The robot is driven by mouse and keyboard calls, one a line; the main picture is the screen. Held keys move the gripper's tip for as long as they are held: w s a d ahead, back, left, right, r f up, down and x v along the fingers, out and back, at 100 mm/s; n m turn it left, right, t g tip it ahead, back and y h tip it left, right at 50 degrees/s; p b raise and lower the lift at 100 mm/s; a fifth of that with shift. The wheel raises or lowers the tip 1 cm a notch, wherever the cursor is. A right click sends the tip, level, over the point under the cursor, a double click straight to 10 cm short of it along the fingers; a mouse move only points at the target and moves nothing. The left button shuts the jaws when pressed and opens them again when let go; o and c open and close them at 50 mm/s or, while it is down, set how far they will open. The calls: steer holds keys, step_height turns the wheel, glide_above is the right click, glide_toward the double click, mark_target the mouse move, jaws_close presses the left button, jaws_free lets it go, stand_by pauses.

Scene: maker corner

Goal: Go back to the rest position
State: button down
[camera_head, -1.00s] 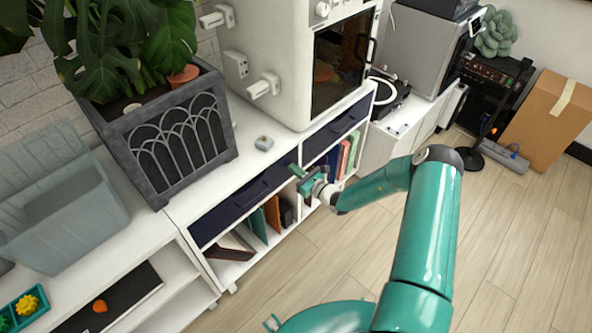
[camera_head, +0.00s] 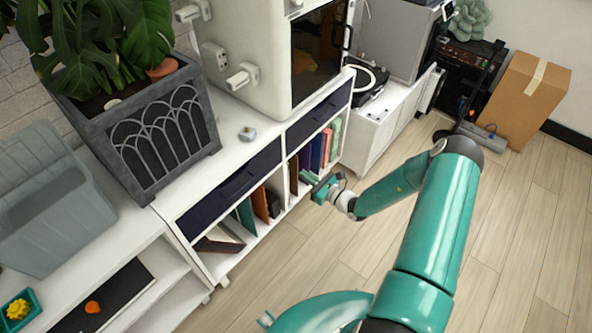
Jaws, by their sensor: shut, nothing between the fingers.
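My gripper (camera_head: 313,183) is at the end of my teal arm, in the middle of the head view. It is shut, with nothing held. It hangs in front of the white cabinet (camera_head: 207,262), beside the open shelf with upright books (camera_head: 316,150). Whether it touches the books or the shelf edge I cannot tell, but it appears to be in front of them.
Dark drawers (camera_head: 235,186) sit above the shelf. A planter (camera_head: 158,133), a small grey block (camera_head: 247,134) and a white machine (camera_head: 268,50) stand on top. A grey bin (camera_head: 50,205) is at left. A cardboard box (camera_head: 527,100) stands at the back right. The floor (camera_head: 400,240) at right is clear.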

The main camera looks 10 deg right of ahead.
steer(key=shift+v, duration=0.8)
steer(key=shift+a+r, duration=0.1)
steer(key=shift+r, duration=0.05)
steer(key=s+a+r+n+g, duration=0.3)
steer(key=s+r+n+g, duration=0.1)
steer(key=r+n, duration=0.25)
steer(key=s+a+r+n+g, duration=0.35)
steer(key=r+n+g, duration=0.2)
steer(key=r, duration=0.25)
steer(key=s+a+r+n+g, duration=0.3)
steer(key=a+r+n, duration=0.1)
steer(key=r+n, duration=0.25)
steer(key=s+d+r+n+t+h, duration=0.2)
steer(key=s+r+n+h, duration=0.3)
steer(key=s+r, duration=0.4)
steer(key=s+d+r+n+t+h, duration=0.1)
steer(key=s+d+r+n+h, duration=0.2)
steer(key=s+r, duration=0.7)
steer(key=n+h, duration=0.2)
steer(key=shift+d+r+t+h, duration=0.2)
steer(key=shift+r+t+h, duration=0.05)
steer(key=shift+t+h, duration=0.15)
